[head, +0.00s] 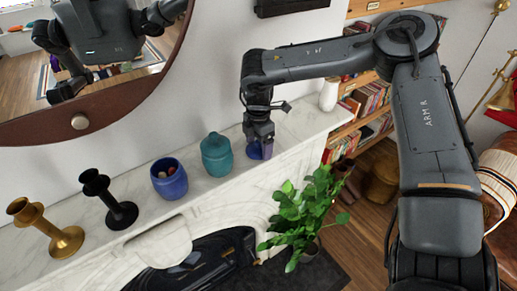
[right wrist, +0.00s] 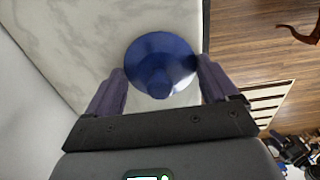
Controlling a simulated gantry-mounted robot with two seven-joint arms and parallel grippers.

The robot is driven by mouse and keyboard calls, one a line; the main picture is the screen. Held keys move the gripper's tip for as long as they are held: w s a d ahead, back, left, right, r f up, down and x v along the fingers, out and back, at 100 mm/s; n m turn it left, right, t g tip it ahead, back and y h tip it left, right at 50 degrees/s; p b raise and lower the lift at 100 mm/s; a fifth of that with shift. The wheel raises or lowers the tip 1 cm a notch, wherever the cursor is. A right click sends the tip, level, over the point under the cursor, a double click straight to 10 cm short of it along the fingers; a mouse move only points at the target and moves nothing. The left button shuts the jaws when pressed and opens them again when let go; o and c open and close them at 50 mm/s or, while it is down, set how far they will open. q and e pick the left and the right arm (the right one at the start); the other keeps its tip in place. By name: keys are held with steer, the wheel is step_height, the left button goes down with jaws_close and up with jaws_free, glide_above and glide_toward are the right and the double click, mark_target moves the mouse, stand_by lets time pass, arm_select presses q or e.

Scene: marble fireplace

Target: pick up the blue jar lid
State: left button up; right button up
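The blue jar lid (head: 253,153) lies on the marble mantel below my right gripper (head: 261,141), which partly hides it. In the right wrist view the lid (right wrist: 150,50) is a round blue disc with a knob in its middle, close to the mantel's edge. My right gripper's two fingers are spread apart, one on each side of the knob, with nothing between them touching it that I can see. The open blue jar (head: 169,183) stands on the mantel to the left, with small pinkish things inside. My left gripper is not in view.
A lidded teal jar (head: 216,157) stands just left of my right gripper. A black candlestick (head: 121,214) and a gold candlestick (head: 66,241) stand farther left. A white vase (head: 328,96) stands at the right end. A plant (head: 303,212) is below the mantel's front edge.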

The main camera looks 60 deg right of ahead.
steer(key=c, duration=0.7)
steer(key=shift+o, duration=0.2)
steer(key=shift+r, duration=0.15)
